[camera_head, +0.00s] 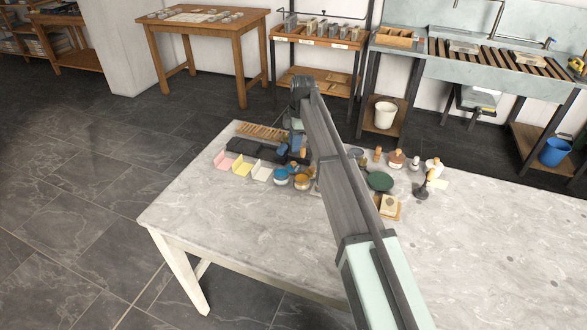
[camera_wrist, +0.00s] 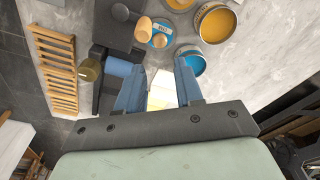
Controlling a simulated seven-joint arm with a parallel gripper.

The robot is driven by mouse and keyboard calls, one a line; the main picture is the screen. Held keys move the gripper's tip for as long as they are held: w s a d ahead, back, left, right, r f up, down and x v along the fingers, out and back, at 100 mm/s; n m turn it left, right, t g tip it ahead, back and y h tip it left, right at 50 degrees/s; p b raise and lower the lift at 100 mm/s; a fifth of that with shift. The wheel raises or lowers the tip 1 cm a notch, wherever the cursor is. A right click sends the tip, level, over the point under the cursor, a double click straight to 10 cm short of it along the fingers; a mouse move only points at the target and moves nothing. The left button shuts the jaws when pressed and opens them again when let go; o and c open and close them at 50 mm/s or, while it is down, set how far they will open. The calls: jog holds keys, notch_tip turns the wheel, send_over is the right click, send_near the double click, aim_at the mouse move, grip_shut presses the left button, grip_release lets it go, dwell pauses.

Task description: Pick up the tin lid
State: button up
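My gripper (camera_wrist: 160,68) is open, with two blue fingers apart and nothing held between them. In the head view my gripper (camera_head: 294,152) is over the back left part of the table, above the tins. A blue round disc with a pale label (camera_wrist: 163,28), which looks like the tin lid, lies ahead of the fingertips in the wrist view, partly hidden by a wooden-topped item. The tins also show in the head view, blue (camera_head: 281,176) and yellow (camera_head: 302,182).
A wooden slatted rack (camera_head: 262,132) and black blocks (camera_head: 241,147) stand at the table's back left. A green disc (camera_head: 380,181) lies to the right. The table's front is clear.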

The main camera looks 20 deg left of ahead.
aim_at(294, 163)
notch_tip(294, 163, down, 3)
jog(key=shift+s+a+r, duration=0.1)
jog(key=shift+f, duration=2.65)
grip_shut()
